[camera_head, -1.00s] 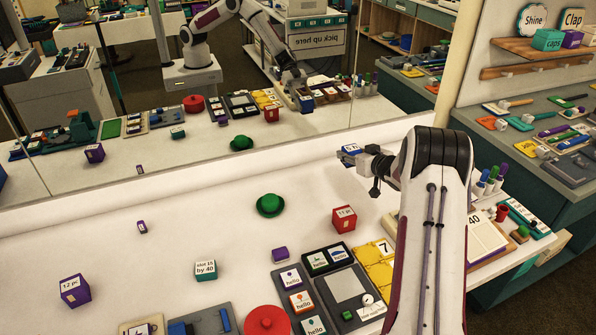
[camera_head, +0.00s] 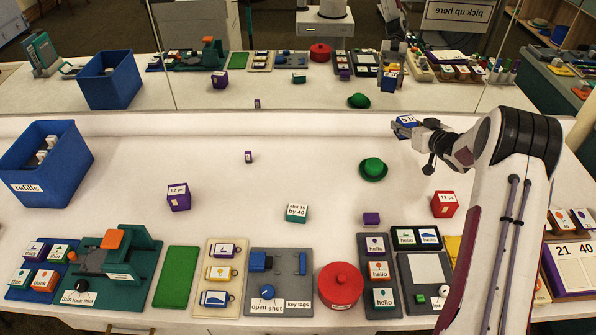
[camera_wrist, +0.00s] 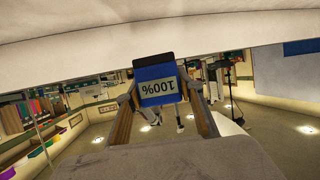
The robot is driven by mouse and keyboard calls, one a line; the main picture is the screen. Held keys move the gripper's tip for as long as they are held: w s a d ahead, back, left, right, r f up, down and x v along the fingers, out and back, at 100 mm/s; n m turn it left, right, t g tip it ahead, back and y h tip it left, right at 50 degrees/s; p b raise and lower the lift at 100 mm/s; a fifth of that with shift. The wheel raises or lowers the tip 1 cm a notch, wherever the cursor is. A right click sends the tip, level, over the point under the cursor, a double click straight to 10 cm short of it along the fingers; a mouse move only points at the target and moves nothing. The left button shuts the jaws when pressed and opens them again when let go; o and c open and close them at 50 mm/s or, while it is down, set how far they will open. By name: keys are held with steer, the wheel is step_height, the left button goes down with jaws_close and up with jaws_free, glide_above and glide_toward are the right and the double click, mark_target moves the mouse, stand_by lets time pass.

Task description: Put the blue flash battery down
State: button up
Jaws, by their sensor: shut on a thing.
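The blue flash battery (camera_head: 405,119) is a small blue block with a white label on one face. My gripper (camera_head: 411,127) is shut on it near the foot of the mirror, at the back right of the white table (camera_head: 270,160).
A blue "refills" bin (camera_head: 40,185) stands at the left. A green hat (camera_head: 373,168), a red box (camera_head: 444,204) and a teal block (camera_head: 297,212) stand mid-table. Trays line the front.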

steer(key=s+a+n+g+y, duration=0.1)
steer(key=s+a+n+y, duration=0.1)
steer(key=a, duration=1.4)
steer(key=s+a+n+g+y, duration=0.2)
steer(key=s+a+n+y, duration=0.1)
steer(key=a, duration=1.4)
steer(key=shift+s+n+y, duration=0.25)
steer(key=shift+n+y, duration=0.25)
steer(key=shift+y, duration=0.1)
steer(key=shift+f, duration=0.1)
steer(key=shift+f, duration=3.1)
steer(key=shift+f, duration=1.9)
steer(key=shift+f, duration=0.1)
